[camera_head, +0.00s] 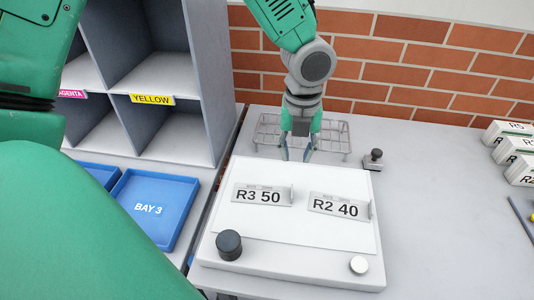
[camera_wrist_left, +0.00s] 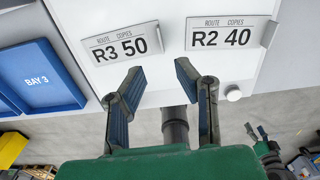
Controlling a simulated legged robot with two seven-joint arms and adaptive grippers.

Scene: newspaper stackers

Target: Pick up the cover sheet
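A flat white sheet (camera_head: 290,225) lies on the pale slanted stand (camera_head: 300,258). It is the only sheet-like thing I make out, and I cannot tell for sure that it is the cover sheet. It also shows in the left wrist view (camera_wrist_left: 172,72). My left gripper (camera_head: 296,156) points down over the far side of the stand in the head view. Its fingers are apart and empty in the left wrist view (camera_wrist_left: 158,78), and look clear of the sheet. A dark gripper (camera_wrist_left: 257,133), probably my right one, shows small at the lower right of the left wrist view.
Plates R3 50 (camera_head: 262,195) and R2 40 (camera_head: 340,206) stand on the stand. A black knob (camera_head: 229,245) and silver knob (camera_head: 358,265) sit at its front. Wire rack (camera_head: 337,137) lies behind. Blue BAY 3 tray (camera_head: 150,195) and shelves are left.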

